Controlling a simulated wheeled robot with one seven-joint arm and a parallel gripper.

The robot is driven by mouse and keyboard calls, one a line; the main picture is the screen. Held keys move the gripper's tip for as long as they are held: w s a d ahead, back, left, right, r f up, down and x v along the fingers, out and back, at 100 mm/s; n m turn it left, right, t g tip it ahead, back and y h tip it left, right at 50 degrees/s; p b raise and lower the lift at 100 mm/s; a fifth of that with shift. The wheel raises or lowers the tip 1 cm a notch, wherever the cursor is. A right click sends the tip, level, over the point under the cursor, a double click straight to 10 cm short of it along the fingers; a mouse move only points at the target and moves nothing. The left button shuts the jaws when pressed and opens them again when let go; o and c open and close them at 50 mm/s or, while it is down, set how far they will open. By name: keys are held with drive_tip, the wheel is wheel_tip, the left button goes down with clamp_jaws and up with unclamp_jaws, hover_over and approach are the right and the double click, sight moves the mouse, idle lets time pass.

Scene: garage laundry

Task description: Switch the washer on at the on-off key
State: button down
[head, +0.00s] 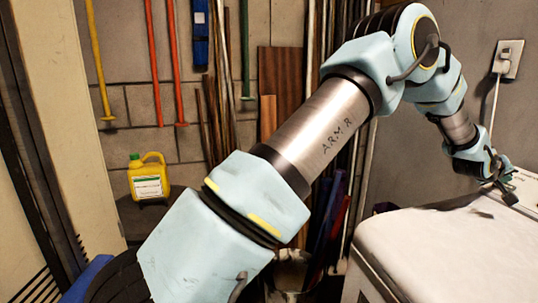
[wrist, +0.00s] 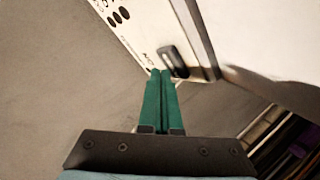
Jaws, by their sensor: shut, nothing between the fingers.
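The washer (head: 430,245) is the white machine at the right of the head view, with its control panel (head: 526,187) at the back right. In the wrist view the white panel (wrist: 145,22) bears a dark on-off key (wrist: 172,60) with lettering beside it. My gripper (wrist: 161,72) has its two green fingers together, shut and empty. Its tips appear right at the lower left end of the key; I cannot tell whether they touch it. In the head view my gripper (head: 510,197) is small at the panel, and the key cannot be made out there.
Several dark oval marks (wrist: 118,14) sit farther along the panel. A wall outlet (head: 508,58) with a plug and cord is above the washer. A yellow jug (head: 149,178) stands at the left, and long-handled tools (head: 160,60) hang on the back wall. The washer's top is bare.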

drive_tip(key=shift+d+f+b, duration=0.15)
drive_tip(key=shift+f+b, duration=0.2)
drive_tip(key=shift+f, duration=0.05)
drive_tip(key=shift+r, duration=0.1)
idle(0.4)
drive_tip(key=shift+a+r, duration=0.35)
drive_tip(key=shift+r, duration=0.4)
drive_tip(key=shift+r, duration=0.1)
drive_tip(key=r, duration=0.1)
drive_tip(key=a+r+p, duration=0.1)
drive_tip(key=r, duration=0.1)
drive_tip(key=a+r, duration=0.1)
drive_tip(key=r, duration=0.1)
drive_tip(key=shift+s+a+r, duration=0.15)
drive_tip(key=shift+s, duration=0.25)
